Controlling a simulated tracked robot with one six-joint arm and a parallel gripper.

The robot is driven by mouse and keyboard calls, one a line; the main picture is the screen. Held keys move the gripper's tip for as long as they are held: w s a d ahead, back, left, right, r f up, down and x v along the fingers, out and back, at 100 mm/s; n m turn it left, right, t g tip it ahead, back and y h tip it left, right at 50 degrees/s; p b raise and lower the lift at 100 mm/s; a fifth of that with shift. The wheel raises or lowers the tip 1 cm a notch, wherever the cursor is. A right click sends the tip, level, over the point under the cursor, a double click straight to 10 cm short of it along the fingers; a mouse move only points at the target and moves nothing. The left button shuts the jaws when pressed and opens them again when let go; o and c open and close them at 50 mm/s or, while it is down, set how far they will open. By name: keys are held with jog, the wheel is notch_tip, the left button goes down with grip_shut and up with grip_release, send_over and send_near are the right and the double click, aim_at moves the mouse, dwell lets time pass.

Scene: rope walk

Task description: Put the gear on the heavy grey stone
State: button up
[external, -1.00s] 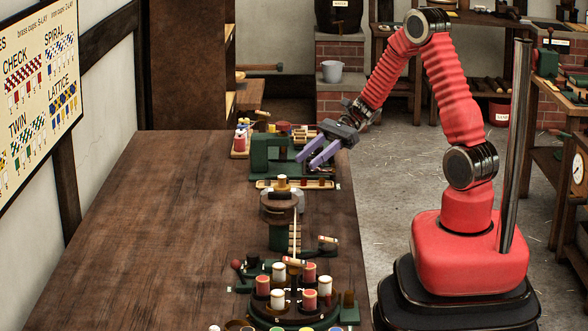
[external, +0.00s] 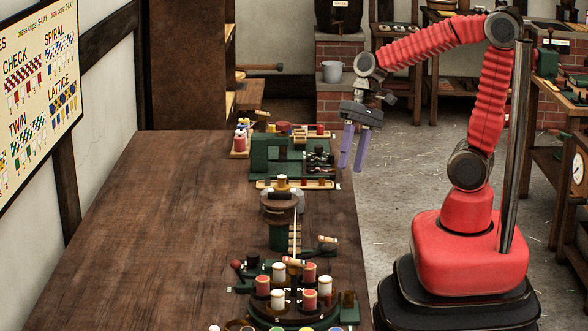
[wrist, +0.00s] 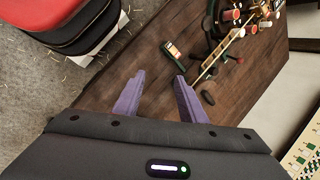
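My gripper (external: 351,166) hangs fingers-down over the right edge of the table, beside the green bench fixture. Its two purple fingers are apart with nothing between them; the wrist view also shows the open fingers (wrist: 159,80). I cannot pick out the gear for certain; small dark metal parts (external: 318,158) lie by the green fixture, too small to tell apart. A grey rounded block (external: 298,197) by the brown round piece, mid-table, may be the heavy grey stone; it is partly hidden and I cannot be sure.
The green fixture (external: 262,153) stands at the table's far end. A round stand with several red and white spools (external: 279,271) is at the near end. A tray of small pieces (external: 262,184) lies between. The left side of the brown table (external: 170,230) is clear.

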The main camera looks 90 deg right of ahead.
jog(key=s+a+r+n+t+h, duration=0.2)
jog(key=s+r+n+t+h, duration=0.1)
jog(key=n, duration=0.7)
jog(key=shift+s+r+h, duration=0.8)
jog(key=shift+s+r, duration=0.4)
jog(key=shift+r, duration=0.25)
